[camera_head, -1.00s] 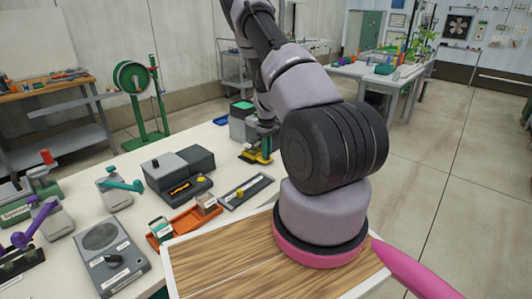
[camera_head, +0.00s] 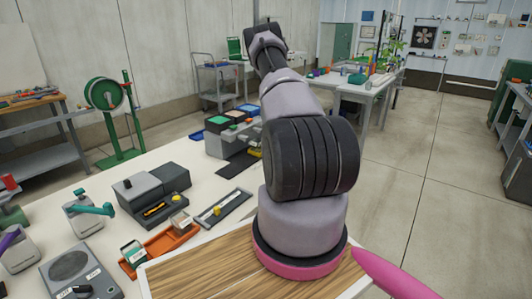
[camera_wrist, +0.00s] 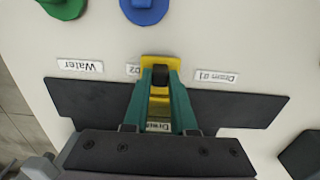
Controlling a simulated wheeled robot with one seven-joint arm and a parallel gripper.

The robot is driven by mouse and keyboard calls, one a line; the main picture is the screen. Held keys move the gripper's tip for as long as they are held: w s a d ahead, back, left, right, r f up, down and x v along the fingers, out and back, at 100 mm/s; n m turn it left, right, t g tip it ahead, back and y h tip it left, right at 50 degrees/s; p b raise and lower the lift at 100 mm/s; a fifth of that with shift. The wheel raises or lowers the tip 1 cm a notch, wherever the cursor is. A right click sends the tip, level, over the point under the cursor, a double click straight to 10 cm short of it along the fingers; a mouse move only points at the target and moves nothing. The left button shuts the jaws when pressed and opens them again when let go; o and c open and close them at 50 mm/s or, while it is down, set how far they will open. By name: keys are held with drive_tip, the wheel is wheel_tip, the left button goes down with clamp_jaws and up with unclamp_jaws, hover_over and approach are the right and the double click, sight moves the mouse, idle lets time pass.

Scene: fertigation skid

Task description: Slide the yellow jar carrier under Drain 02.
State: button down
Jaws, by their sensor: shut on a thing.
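The yellow jar carrier (camera_wrist: 149,61) is between the teal fingers of my gripper (camera_wrist: 161,88) in the wrist view. The fingers are shut on it over a dark flat plate (camera_wrist: 230,106). A white label reading "02" (camera_wrist: 133,69), partly hidden, lies just left of the carrier. A "Drain 01" label (camera_wrist: 217,77) is to the right and a "Water" label (camera_wrist: 80,66) to the left. Another partly covered label (camera_wrist: 158,127) shows between the fingers. In the head view my arm hides the gripper; a bit of yellow (camera_head: 254,153) shows beside it.
A blue knob (camera_wrist: 146,10) and a green knob (camera_wrist: 62,8) are beyond the labels.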

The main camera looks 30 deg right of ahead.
drive_tip(key=shift+w+d+r, duration=0.1)
drive_tip(key=shift+w+d, duration=0.25)
drive_tip(key=shift+d, duration=0.4)
drive_tip(key=c, duration=0.7)
unclamp_jaws()
wheel_tip(320, 180, up, 11)
drive_tip(key=shift+f, duration=0.15)
